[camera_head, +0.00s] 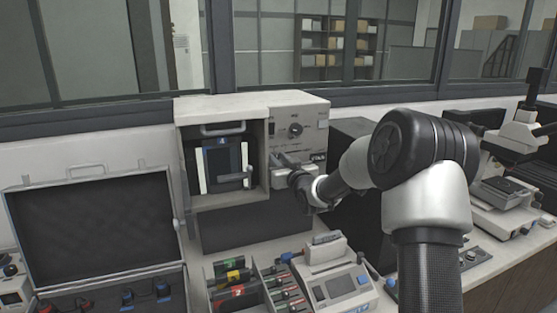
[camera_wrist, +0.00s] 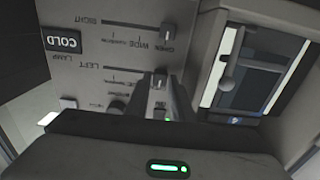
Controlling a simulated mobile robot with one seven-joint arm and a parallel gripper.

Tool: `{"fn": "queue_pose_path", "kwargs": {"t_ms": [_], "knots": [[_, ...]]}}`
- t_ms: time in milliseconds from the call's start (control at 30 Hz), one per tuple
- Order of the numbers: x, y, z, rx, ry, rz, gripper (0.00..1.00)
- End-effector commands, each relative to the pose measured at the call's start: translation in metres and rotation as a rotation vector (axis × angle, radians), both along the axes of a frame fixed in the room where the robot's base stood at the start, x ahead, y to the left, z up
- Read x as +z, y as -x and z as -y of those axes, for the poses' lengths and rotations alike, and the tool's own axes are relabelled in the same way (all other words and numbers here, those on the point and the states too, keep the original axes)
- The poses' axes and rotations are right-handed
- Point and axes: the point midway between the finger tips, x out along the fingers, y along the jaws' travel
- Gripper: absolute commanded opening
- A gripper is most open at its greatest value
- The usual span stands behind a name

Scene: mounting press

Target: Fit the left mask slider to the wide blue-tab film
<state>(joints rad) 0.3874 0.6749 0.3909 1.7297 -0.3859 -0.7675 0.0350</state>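The press's control panel shows upside down in the wrist view, with a row marked LEFT (camera_wrist: 88,68) and a row marked RIGHT (camera_wrist: 95,22) with the word WIDE. My gripper (camera_wrist: 163,88) is at this panel, its two dark fingers close together around or beside a small pale knob in the LEFT row. Whether they grip it is unclear. In the head view, my gripper (camera_head: 286,166) reaches the panel right of the open chamber. A dark film (camera_head: 223,162) with blue at its top stands there. The chamber window (camera_wrist: 258,70) also shows in the wrist view.
The open black case (camera_head: 92,225) stands at the left. Film holders with coloured tabs (camera_head: 235,277) and a small grey device (camera_head: 335,282) sit on the bench in front of the press. A microscope (camera_head: 520,135) stands at the far right.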

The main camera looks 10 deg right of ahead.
Motion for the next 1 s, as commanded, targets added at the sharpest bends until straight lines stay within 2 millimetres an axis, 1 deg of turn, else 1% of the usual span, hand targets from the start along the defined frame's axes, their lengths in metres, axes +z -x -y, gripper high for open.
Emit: {"fn": "queue_pose_path", "kwargs": {"t_ms": [33, 100, 300, 367, 500, 600, 867, 900, 933, 1000], "knots": [[0.000, 0.000, 0.000, 0.000, 0.000, 0.000, 0.12], [0.000, 0.000, 0.000, 0.000, 0.000, 0.000, 0.00], [0.000, 0.000, 0.001, 0.000, 0.000, 0.000, 0.00], [-0.001, -0.001, 0.008, -0.002, 0.001, 0.001, 0.00], [-0.002, -0.006, 0.031, -0.003, 0.001, 0.002, 0.00], [-0.001, -0.008, 0.039, -0.002, 0.000, 0.001, 0.00], [0.000, -0.008, 0.040, 0.000, 0.000, 0.000, 0.00], [0.000, -0.008, 0.040, 0.000, 0.000, 0.000, 0.19], [0.000, -0.008, 0.040, 0.000, 0.000, 0.000, 0.24], [0.000, -0.008, 0.040, 0.000, 0.000, 0.000, 0.25]]}}
